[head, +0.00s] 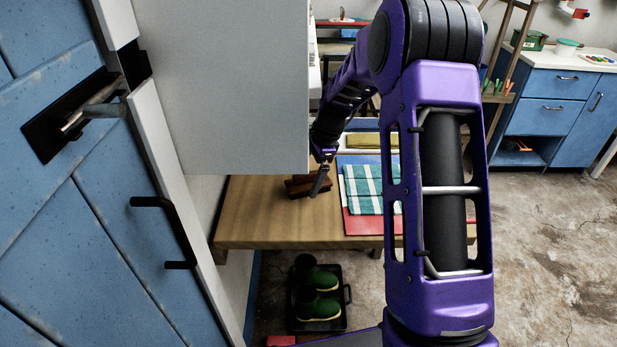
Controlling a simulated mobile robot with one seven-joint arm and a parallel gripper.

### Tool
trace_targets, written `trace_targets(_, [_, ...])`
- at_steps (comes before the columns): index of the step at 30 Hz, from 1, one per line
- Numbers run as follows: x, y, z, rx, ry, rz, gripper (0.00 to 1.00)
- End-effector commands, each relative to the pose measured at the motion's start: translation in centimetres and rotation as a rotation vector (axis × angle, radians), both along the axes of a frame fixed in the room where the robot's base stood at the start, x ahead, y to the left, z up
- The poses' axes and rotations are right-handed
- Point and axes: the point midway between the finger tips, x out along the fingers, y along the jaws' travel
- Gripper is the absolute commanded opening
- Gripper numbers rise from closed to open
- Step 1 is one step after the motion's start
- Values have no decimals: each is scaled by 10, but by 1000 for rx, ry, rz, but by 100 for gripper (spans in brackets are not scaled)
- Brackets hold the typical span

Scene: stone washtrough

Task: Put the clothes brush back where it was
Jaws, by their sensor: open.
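The clothes brush (299,189) looks like a small dark reddish-brown block. It lies on the wooden bench (262,212), near the white panel's lower edge. My gripper (319,182) points down at the right part of the brush, with a finger overlapping it in this view. The jaws are open. The picture is too small to tell whether a finger touches the brush.
A white panel (235,90) stands close at the left of my gripper. A green checked cloth (368,188) on a red item (362,222) lies right of the brush. Green boots (318,308) stand on a black tray below. The bench's front left is clear.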

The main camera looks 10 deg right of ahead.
Motion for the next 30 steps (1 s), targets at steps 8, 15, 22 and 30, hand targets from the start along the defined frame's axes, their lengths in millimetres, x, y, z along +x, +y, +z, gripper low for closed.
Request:
trace_targets(8, [-4, -15, 57, -1, -6, -3, 100])
trace_targets(15, [-9, -26, 97, -1, -2, -2, 100])
trace_targets(22, [-11, -30, 111, 0, -1, -1, 100])
trace_targets(30, [-11, -30, 111, 0, -1, 0, 100])
